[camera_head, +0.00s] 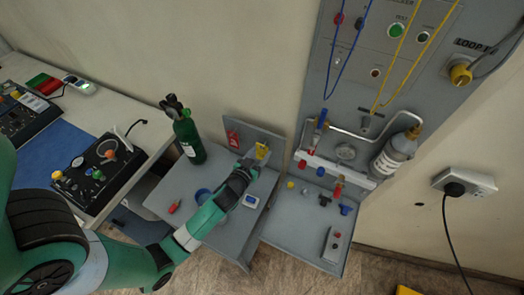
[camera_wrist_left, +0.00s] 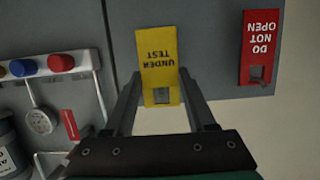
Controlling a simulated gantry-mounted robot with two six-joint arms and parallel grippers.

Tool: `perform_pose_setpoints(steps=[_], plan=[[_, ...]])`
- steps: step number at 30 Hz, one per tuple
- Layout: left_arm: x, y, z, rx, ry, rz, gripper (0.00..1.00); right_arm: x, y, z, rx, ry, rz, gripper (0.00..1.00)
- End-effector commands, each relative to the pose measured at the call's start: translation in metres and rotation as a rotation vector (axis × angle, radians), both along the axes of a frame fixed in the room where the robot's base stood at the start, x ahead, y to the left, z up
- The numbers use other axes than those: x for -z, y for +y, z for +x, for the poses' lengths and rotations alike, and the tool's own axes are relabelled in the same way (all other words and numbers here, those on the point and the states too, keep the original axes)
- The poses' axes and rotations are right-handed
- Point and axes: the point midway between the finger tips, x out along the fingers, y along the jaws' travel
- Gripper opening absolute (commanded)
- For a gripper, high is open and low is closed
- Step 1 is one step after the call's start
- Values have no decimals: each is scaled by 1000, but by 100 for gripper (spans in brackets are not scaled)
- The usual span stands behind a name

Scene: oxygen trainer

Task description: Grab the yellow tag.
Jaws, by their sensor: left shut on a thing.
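The yellow tag (camera_head: 262,150), marked "UNDER TEST", is at the upright grey panel behind the small grey table. In the left wrist view the yellow tag (camera_wrist_left: 158,55) shows upside down between the two fingers. My left gripper (camera_head: 250,160) reaches over the table to it and is shut on the tag's sides; it also shows in the left wrist view (camera_wrist_left: 160,80). I cannot tell whether the tag still touches the panel. My right gripper is in neither view.
A red "DO NOT OPEN" tag (camera_head: 233,138) hangs beside it on the panel. A green cylinder (camera_head: 187,135) stands at the table's back left. A blue cup (camera_head: 202,196) and a small display device (camera_head: 250,201) lie near my arm. A valve board (camera_head: 320,195) is at the right.

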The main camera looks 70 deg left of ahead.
Motion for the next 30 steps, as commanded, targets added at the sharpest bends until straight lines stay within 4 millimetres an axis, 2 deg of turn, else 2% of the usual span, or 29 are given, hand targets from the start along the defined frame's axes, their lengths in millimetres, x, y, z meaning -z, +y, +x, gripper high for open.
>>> perform_pose_setpoints(steps=[5,9,14,21,30], plan=[[4,-32,-38,5,3,0,4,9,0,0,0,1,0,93],[8,-65,-75,9,5,0,4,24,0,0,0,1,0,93],[5,-92,-107,9,3,1,4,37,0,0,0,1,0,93],[2,-105,-124,3,0,0,4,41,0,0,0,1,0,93],[0,-105,-125,0,-1,0,4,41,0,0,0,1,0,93]])
